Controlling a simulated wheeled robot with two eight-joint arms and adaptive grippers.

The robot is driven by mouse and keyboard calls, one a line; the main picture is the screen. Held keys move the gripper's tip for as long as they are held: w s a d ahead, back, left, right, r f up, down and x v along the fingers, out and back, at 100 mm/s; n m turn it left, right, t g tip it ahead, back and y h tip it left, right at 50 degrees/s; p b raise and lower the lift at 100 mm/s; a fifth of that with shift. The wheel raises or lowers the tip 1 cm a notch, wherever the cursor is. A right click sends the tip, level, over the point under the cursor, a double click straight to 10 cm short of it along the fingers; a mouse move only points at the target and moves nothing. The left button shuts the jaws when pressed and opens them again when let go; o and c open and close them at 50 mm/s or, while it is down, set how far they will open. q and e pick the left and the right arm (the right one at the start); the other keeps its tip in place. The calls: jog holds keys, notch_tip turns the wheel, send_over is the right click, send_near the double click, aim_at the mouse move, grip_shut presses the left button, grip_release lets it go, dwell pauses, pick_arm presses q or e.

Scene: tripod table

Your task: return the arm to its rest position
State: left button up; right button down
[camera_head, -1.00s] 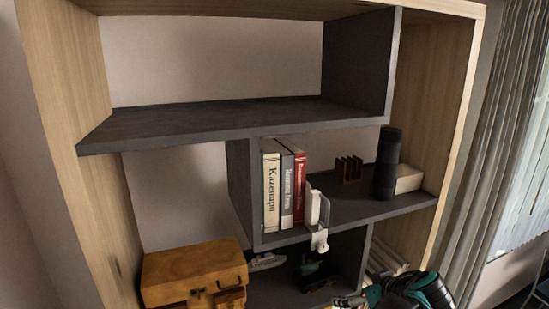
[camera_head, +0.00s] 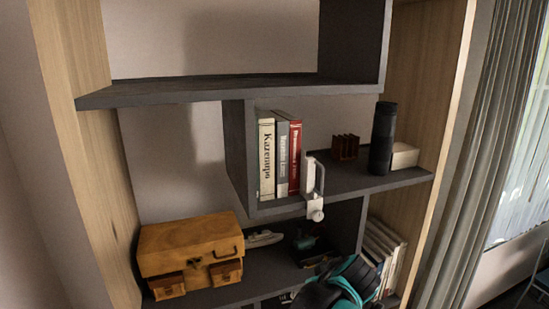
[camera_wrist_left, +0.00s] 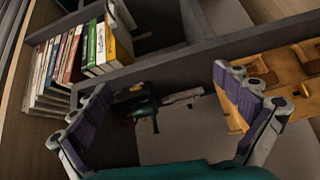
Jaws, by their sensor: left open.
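My left gripper (camera_wrist_left: 162,85) is open in the left wrist view, with its two purple-padded fingers spread wide. Nothing is seen held between the fingers. Beyond them are shelf boards, a dark green tool (camera_wrist_left: 146,106) and a grey model ship (camera_wrist_left: 182,97), apart from the fingers as far as I can tell. A teal-and-black rounded part, which looks like my arm (camera_head: 345,285), shows at the bottom of the head view, in front of the lower shelf. My right gripper is not in view.
A shelf unit (camera_head: 200,90) fills the head view. White books (camera_head: 383,248) stand low right. The upper compartment is empty.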

pick_arm(q)
jog(key=s+a+f+m+g+h+b, duration=0.1)
jog(key=s+a+f+b, duration=0.2)
jog(key=a+f+b, duration=0.4)
jog(key=s+a+f+b, duration=0.2)
jog(key=a+f+b, duration=0.2)
jog(key=a+f, duration=0.4)
jog(key=s+a+f+b, duration=0.4)
jog(key=f, duration=0.2)
jog(key=s+a+f+m+h+b, duration=0.1)
jog(key=s+a+f+b, duration=0.2)
jog(key=f, duration=0.4)
jog(key=s+a+f+t+b, duration=0.1)
jog(key=s+a+f+b, duration=0.3)
jog(key=s+f+b, duration=0.1)
jog(key=shift+s+a+f+m+h+b, duration=0.2)
jog(key=shift+a+f+m+h+b, duration=0.15)
jog(key=shift+f+b, duration=0.35)
